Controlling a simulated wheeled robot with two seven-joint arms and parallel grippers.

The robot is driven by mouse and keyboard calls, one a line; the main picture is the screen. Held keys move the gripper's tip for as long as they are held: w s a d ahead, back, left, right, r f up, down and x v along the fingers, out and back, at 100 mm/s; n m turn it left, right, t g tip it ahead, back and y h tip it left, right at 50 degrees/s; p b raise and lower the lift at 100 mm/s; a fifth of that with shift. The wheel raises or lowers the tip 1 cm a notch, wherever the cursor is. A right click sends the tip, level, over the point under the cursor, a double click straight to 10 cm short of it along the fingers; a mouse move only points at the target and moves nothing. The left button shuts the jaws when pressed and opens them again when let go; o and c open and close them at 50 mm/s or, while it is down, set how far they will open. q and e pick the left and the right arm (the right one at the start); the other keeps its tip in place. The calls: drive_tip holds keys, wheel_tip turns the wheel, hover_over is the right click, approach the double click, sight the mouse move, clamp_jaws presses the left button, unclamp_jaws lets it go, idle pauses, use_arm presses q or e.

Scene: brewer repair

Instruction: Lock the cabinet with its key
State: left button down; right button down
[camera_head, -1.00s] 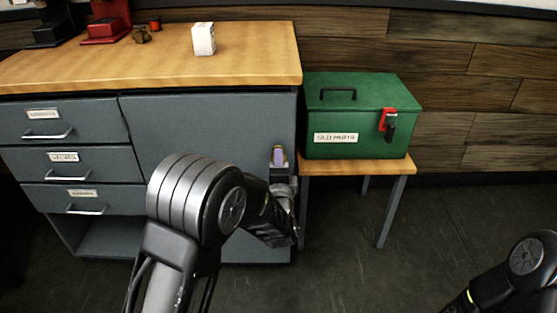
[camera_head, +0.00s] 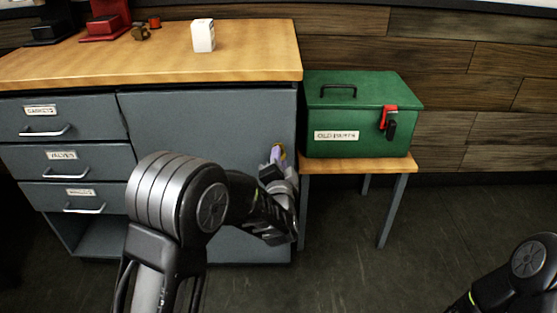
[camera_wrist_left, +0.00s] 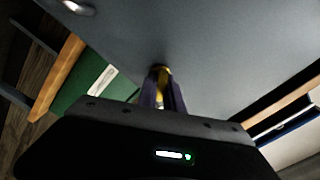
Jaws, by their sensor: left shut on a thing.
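The grey cabinet (camera_head: 200,135) has a closed door to the right of its drawers. My left gripper (camera_head: 278,156) is at the right edge of this door, rolled to a tilt. In the left wrist view, the gripper (camera_wrist_left: 162,90) is shut on a small yellow, brass-coloured key (camera_wrist_left: 162,71) that meets the door face. The key's tip and the lock are hidden, so I cannot tell how deep it sits. Only part of my right arm shows at the lower right; its gripper is out of the picture.
A green box (camera_head: 358,118) labelled "OLD PARTS", with a red latch (camera_head: 387,116), stands on a small wooden table (camera_head: 390,166) right of the cabinet. A white carton (camera_head: 203,36) stands on the wooden worktop (camera_head: 245,60). The floor in front is clear.

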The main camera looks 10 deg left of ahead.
use_arm(q)
drive_tip(key=n+b, duration=0.1)
drive_tip(key=n, duration=0.2)
drive_tip(key=shift+f, duration=0.15)
drive_tip(key=n+b, duration=0.1)
drive_tip(key=n, duration=0.1)
drive_tip(key=shift+n+b, duration=0.35)
drive_tip(key=shift+n, duration=0.05)
drive_tip(key=n+b, duration=0.2)
drive_tip(key=n, duration=0.2)
drive_tip(key=shift+n+b, duration=0.75)
drive_tip(key=shift+n, duration=0.15)
drive_tip(key=c, duration=1.5)
unclamp_jaws()
drive_tip(key=shift+s, duration=0.1)
